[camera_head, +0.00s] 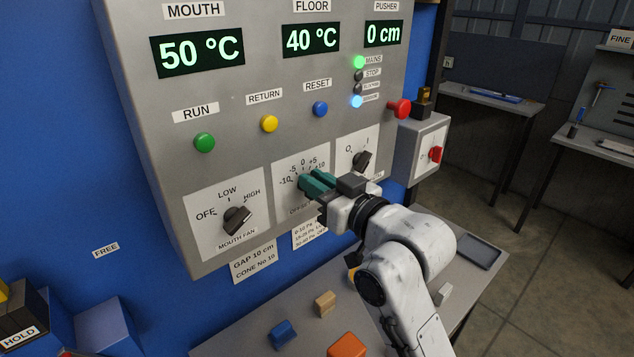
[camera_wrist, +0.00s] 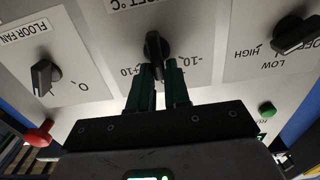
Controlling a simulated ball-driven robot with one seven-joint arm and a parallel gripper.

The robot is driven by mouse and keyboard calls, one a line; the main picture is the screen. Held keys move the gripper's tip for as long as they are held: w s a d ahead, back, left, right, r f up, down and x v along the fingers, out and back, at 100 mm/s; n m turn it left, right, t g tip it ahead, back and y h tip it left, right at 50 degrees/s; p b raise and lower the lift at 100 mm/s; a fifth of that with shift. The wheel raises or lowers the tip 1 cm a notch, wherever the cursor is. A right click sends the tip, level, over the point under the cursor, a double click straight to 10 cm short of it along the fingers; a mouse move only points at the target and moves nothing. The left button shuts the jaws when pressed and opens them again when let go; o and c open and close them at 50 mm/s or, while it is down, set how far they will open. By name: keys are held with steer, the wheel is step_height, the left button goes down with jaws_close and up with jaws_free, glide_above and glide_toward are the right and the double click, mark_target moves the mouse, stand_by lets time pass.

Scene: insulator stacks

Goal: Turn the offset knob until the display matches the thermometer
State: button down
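The offset knob (camera_wrist: 154,44) is dark, with a scale from -10 to +10 around it. In the head view my gripper covers most of it, so I cannot read its setting there. My gripper (camera_head: 310,182) has its two green fingertips at the knob. In the wrist view the fingers (camera_wrist: 160,66) stand a narrow gap apart, with the knob's near end between their tips; I cannot tell whether they press on it. The mouth display (camera_head: 198,52) reads 50 °C, the floor display (camera_head: 311,40) 40 °C, the pusher display (camera_head: 384,34) 0 cm. I see no thermometer.
The mouth fan knob (camera_head: 237,219) is left of my gripper and another dark knob (camera_head: 362,160) is close on its right. Run (camera_head: 204,142), return (camera_head: 269,123) and reset (camera_head: 320,109) buttons are above. Several blocks lie on the bench (camera_head: 240,335) below.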

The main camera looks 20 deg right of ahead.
steer(key=shift+f+b, duration=0.15)
steer(key=shift+b, duration=0.15)
steer(key=shift+a+f+n+b, duration=0.1)
steer(key=shift+a+n+b, duration=0.15)
steer(key=shift+n+b, duration=1.15)
steer(key=shift+a+n+b, duration=0.2)
steer(key=shift+n+b, duration=1.05)
steer(key=shift+n, duration=0.15)
steer(key=c, duration=1.2)
jaws_free()
steer(key=shift+s+d, duration=0.1)
steer(key=shift+s, duration=0.05)
steer(key=shift+o, duration=0.2)
steer(key=v, duration=1)
steer(key=shift+s+p, duration=0.4)
steer(key=shift+s, duration=0.1)
